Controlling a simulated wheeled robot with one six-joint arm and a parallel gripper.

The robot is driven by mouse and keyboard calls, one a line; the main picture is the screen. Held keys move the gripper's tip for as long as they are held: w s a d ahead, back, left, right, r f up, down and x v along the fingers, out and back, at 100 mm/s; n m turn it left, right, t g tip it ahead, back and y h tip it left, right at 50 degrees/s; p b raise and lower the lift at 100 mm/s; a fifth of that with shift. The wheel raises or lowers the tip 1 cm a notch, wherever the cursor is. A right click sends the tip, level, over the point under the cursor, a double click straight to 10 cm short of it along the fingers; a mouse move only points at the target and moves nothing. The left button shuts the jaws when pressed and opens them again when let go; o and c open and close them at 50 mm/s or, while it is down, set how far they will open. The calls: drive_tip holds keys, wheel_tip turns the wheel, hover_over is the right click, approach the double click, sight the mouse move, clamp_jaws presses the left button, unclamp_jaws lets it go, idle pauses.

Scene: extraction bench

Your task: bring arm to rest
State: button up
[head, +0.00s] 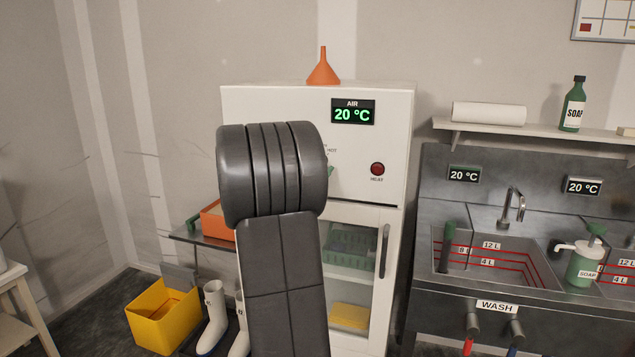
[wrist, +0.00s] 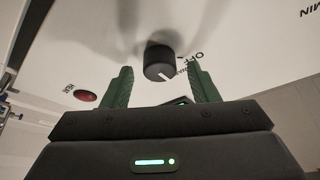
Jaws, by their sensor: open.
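My gripper (wrist: 160,70) has two green fingers, spread apart with nothing between them that I can see held. It faces the white cabinet (head: 385,105). A dark round knob (wrist: 159,62) with a white pointer line and an "OFF" mark on the panel shows just past the fingertips, between them in the picture. The fingers do not appear to touch it. In the head view my arm covers the knob and most of the gripper. A small bit of green shows at the arm's right edge.
The cabinet has a red HEAT lamp (head: 377,169) and an AIR display (head: 353,112) reading 20 °C. An orange funnel (head: 323,68) stands on top. A steel sink (head: 490,255) is at right. White boots (head: 214,318) and a yellow bin (head: 163,315) are at lower left.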

drive_tip(key=shift+w+d, duration=0.1)
drive_tip(key=shift+w, duration=0.05)
idle(0.3)
drive_tip(key=b+v, duration=0.3)
drive_tip(key=v, duration=1)
drive_tip(key=p+x, duration=0.4)
drive_tip(key=x, duration=1)
drive_tip(key=s+a+f+n+t+y+p, duration=0.1)
drive_tip(key=s+f+n+y+p, duration=0.1)
drive_tip(key=s+n, duration=0.3)
drive_tip(key=s+a+f+n+t+y+p, duration=0.1)
drive_tip(key=s+n+y+p, duration=0.3)
drive_tip(key=n, duration=0.4)
drive_tip(key=shift+s+a+f+t+p, duration=0.4)
drive_tip(key=shift+s+f+t+p, duration=0.3)
drive_tip(key=shift+s, duration=0.45)
